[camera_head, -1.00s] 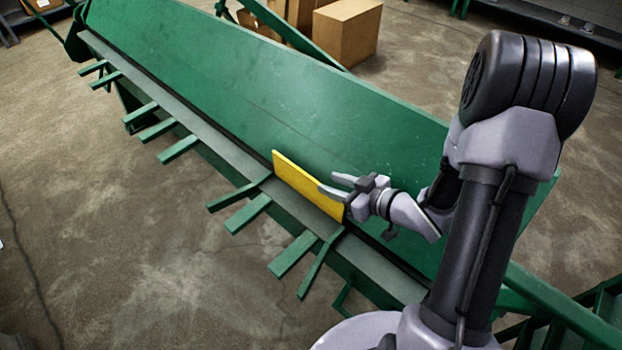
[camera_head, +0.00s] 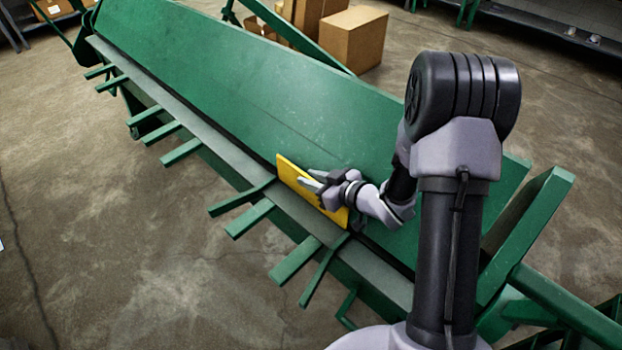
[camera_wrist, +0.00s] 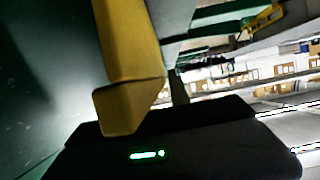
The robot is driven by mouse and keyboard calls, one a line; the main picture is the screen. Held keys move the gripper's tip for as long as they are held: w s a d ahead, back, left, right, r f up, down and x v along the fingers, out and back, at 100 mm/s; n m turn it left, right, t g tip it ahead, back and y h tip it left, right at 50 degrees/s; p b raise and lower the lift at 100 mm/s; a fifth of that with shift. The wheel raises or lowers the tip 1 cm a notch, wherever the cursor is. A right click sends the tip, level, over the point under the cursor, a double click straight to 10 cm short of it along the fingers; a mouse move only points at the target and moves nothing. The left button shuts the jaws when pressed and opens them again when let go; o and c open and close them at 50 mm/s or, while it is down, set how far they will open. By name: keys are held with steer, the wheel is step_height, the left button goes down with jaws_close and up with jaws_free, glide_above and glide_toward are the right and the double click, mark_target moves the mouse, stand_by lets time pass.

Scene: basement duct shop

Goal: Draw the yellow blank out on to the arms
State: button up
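The yellow blank (camera_head: 287,173) stands tilted on edge in the green folding machine, along the front of its long sloping plate (camera_head: 240,95). Several green arms (camera_head: 248,219) stick out from the machine's front edge below it. My gripper (camera_head: 308,179) reaches in from the right at the blank's top edge. Its two fingertips show apart, one over the blank's near face and one just behind its top edge. Firm contact cannot be made out. In the wrist view the blank (camera_wrist: 128,45) is close, with a bent end; the fingers are not clear there.
A grey ledge (camera_head: 205,145) runs along the machine's front below the plate. Cardboard boxes (camera_head: 352,40) stand on the floor behind. A green frame (camera_head: 560,300) stands at the right. The concrete floor (camera_head: 110,240) in front of the arms is clear.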

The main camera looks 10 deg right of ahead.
jaws_close()
stand_by(1.2)
